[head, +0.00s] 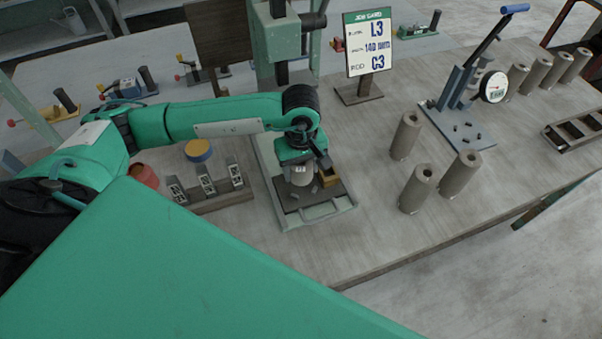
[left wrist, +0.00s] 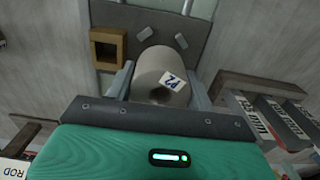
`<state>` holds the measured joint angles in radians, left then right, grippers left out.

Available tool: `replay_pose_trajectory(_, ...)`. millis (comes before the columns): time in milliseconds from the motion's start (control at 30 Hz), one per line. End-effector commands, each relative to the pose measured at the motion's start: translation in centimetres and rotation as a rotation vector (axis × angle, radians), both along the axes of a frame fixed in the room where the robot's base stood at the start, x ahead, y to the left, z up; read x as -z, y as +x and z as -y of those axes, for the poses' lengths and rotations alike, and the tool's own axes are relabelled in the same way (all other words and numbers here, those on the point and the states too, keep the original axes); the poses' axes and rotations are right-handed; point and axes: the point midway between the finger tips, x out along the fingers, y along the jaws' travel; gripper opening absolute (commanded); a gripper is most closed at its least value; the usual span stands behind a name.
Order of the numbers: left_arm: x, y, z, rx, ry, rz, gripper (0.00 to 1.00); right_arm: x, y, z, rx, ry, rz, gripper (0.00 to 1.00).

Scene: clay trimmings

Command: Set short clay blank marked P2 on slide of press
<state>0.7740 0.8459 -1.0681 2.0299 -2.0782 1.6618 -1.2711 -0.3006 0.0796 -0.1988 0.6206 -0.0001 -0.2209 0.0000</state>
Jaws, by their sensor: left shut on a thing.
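The short clay blank marked P2 (left wrist: 172,66) is a grey-brown cylinder with a white label. My left gripper (left wrist: 160,84) is shut on it, one finger on each side. In the head view my left gripper (head: 300,166) points down over the press slide, and the blank (head: 301,179) shows below it. The slide is a dark plate (head: 318,211) in a pale green frame. I cannot tell whether the blank touches the plate. A brown square hollow block (head: 328,178) is beside the blank on the plate. My right gripper is not in view.
The green press frame (head: 282,38) rises behind. A job card sign (head: 368,45) stands at the back. A rack of marked blocks (head: 206,186) is left of the slide. Tall clay cylinders (head: 416,188) and a gauge stand (head: 462,125) are right. Bench between slide and cylinders is clear.

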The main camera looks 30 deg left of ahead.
Motion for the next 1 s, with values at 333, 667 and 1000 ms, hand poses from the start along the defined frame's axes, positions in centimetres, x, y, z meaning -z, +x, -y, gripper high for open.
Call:
replay_pose_trajectory(333,4.0,-0.1,0.0,-0.001,0.001,-0.001,0.24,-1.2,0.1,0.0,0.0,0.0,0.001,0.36)
replay_pose_trajectory(667,4.6,0.0,0.0,0.0,0.001,0.001,0.24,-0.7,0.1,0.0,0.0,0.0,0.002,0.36)
replay_pose_trajectory(1000,4.6,0.0,0.0,0.0,0.001,0.0,0.76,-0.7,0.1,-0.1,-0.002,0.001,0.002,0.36)
